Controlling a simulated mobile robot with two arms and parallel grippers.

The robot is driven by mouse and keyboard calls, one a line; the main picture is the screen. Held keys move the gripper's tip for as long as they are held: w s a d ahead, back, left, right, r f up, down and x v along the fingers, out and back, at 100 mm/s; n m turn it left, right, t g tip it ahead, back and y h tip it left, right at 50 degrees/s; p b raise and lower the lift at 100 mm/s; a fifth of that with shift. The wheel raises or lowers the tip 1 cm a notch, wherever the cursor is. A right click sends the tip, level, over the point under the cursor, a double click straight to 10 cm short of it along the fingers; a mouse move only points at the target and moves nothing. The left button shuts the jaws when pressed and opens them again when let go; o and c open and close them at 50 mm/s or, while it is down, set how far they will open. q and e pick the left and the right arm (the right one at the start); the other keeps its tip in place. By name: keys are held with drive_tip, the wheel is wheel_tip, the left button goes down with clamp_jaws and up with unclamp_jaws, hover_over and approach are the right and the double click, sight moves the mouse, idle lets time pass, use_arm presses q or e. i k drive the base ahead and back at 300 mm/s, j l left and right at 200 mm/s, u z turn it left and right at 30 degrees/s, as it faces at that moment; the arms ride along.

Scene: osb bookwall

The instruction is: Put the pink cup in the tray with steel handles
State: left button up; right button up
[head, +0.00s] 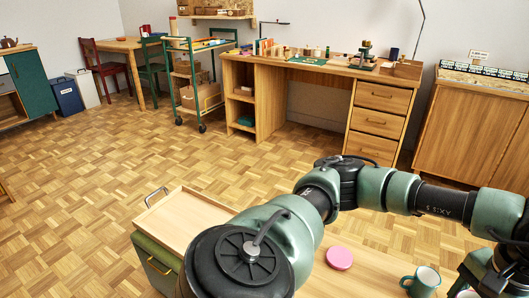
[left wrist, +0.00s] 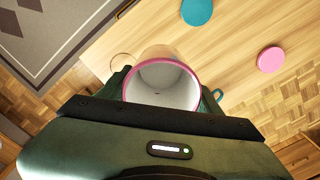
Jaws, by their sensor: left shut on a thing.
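The pink cup (left wrist: 161,88) is between the fingers of my left gripper (left wrist: 162,98) in the left wrist view. It has a pink rim and a white, empty inside. In the head view my left gripper (head: 486,270) is at the lower right edge, with part of the cup's rim (head: 467,294) below it. The gripper is shut on the cup. I cannot tell whether the cup touches the table. The wooden tray (head: 190,217) is left of my arm, with one steel handle showing at its far left end. My arm hides its near right part. My right gripper is not in view.
A teal mug (head: 423,280) stands on the wooden table (head: 375,268), left of the held cup. A pink disc (head: 339,257) lies between mug and tray. A teal disc (left wrist: 197,11) shows in the left wrist view. The tray sits on a green cabinet (head: 155,262).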

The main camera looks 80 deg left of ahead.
sight(180, 222)
drive_tip(key=k+j+u, duration=0.15)
drive_tip(key=j+u, duration=0.2)
drive_tip(key=u, duration=0.15)
drive_tip(key=j+u, duration=0.5)
drive_tip(key=k+j+u, duration=0.1)
drive_tip(key=j+u, duration=0.2)
drive_tip(key=u, duration=0.2)
drive_tip(key=j, duration=0.55)
drive_tip(key=i+j+u, duration=0.1)
drive_tip(key=j, duration=0.45)
